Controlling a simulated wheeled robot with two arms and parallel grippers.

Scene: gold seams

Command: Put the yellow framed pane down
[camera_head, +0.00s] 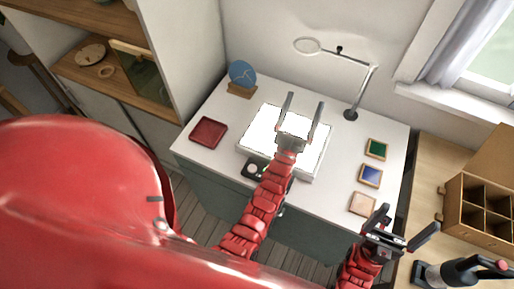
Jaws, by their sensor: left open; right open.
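No plainly yellow framed pane shows. Three small framed panes lie in a column at the right of the white table: a green pane (376,148), a blue pane (371,175) and a pale peach pane (362,204). I cannot tell whether the pale one is the yellow pane. My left gripper (303,103) is open over the bright white light panel (262,128), with nothing visible between its fingers. The panel's glare hides any detail on it. My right gripper (407,222) is open and empty, near the table's front right corner.
A red tray (208,132) lies left of the panel, with a blue disc on a stand (242,76) behind it. A magnifier lamp (351,113) stands at the back. A wooden compartment box (480,207) is on the right-hand bench.

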